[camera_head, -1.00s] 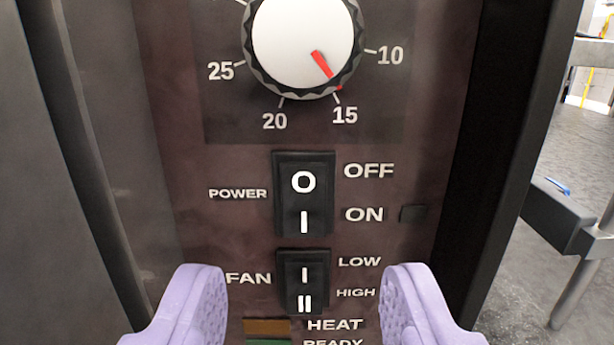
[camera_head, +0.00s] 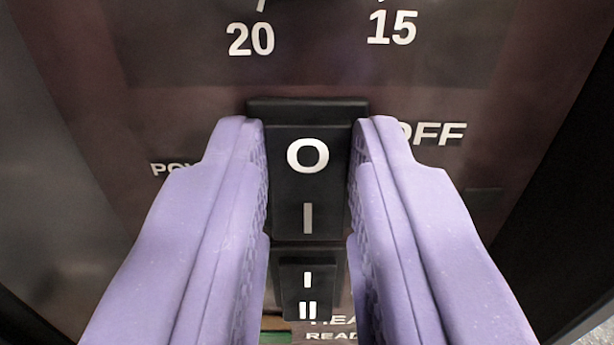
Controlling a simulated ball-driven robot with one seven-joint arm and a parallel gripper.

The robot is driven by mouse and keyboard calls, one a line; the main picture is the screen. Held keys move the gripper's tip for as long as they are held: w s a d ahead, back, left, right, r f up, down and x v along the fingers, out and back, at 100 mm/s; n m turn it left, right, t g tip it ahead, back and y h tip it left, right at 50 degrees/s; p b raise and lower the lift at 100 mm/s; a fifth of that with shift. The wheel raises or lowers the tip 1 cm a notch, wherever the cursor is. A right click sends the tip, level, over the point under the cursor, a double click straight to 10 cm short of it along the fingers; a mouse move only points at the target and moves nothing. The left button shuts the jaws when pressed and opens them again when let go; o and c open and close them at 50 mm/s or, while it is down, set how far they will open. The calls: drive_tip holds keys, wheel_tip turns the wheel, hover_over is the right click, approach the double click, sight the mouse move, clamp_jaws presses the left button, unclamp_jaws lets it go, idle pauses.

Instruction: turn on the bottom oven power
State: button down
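The black power rocker switch (camera_head: 309,190), marked O at the top and I below, is in the middle of the view on the dark oven panel. My gripper (camera_head: 308,135) has its two lilac fingers on either side of this switch, with the fingertips near its upper part. The fingers are apart by about the switch's width. I cannot tell whether they touch its sides. They cover most of the POWER label, part of OFF, and the place of the ON label.
The smaller fan switch (camera_head: 307,285), marked I and II, lies just below, between the fingers. The dial's numbers 20 and 15 show at the top. A green indicator (camera_head: 276,337) is partly visible at the bottom. The dark panel (camera_head: 110,90) is flat around the switches.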

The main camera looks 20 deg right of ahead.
drive_tip(key=shift+s+f+t, duration=0.1)
drive_tip(key=shift+f+t, duration=0.2)
drive_tip(key=shift+t, duration=0.2)
drive_tip(key=shift+f+t+h, duration=0.1)
drive_tip(key=shift+t+h, duration=0.3)
drive_tip(key=shift+t, duration=0.5)
drive_tip(key=c, duration=0.9)
unclamp_jaws()
drive_tip(key=p+v, duration=0.3)
drive_tip(key=v, duration=0.5)
